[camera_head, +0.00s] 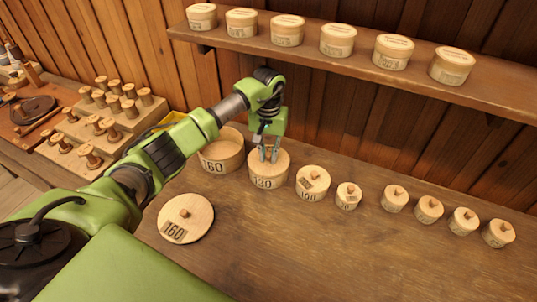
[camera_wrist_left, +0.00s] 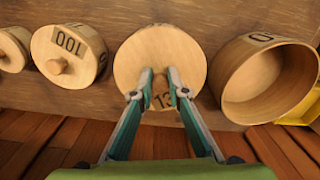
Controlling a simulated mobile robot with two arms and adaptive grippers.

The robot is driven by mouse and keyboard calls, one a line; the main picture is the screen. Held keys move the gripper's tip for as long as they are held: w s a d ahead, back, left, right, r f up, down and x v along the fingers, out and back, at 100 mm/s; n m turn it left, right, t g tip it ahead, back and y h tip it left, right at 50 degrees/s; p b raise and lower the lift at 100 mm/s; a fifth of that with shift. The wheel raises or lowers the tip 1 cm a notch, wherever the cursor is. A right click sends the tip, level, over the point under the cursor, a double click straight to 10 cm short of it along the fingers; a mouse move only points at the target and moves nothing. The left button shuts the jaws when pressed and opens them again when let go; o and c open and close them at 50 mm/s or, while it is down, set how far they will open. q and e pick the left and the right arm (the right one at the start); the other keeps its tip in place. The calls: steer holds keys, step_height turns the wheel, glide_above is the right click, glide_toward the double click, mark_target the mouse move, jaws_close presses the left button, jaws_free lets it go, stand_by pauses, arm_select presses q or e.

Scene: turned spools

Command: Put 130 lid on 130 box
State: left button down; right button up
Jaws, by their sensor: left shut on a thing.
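The round wooden 130 box (camera_head: 268,182) stands on the bench between the 160 box and the 100 box. The 130 lid (camera_head: 282,163) covers its top. In the left wrist view the lid (camera_wrist_left: 150,55) is a pale disc with a partly hidden "13" label. My left gripper (camera_head: 269,157) reaches down onto the middle of the lid. I cannot tell whether the lid is fully seated. My right gripper is not in view.
The open 160 box (camera_head: 222,155) stands close on the left; its lid (camera_head: 186,217) lies in front. The lidded 100 box (camera_head: 313,182) is close on the right, followed by smaller lidded boxes. A shelf (camera_head: 350,65) with boxes hangs behind.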

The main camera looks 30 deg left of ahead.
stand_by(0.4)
arm_select(q)
steer(key=c, duration=1.9)
jaws_free()
steer(key=o, duration=0.4)
steer(key=shift+f, duration=0.1)
steer(key=shift+r, duration=0.2)
steer(key=shift+r, duration=0.4)
steer(key=shift+r, duration=0.25)
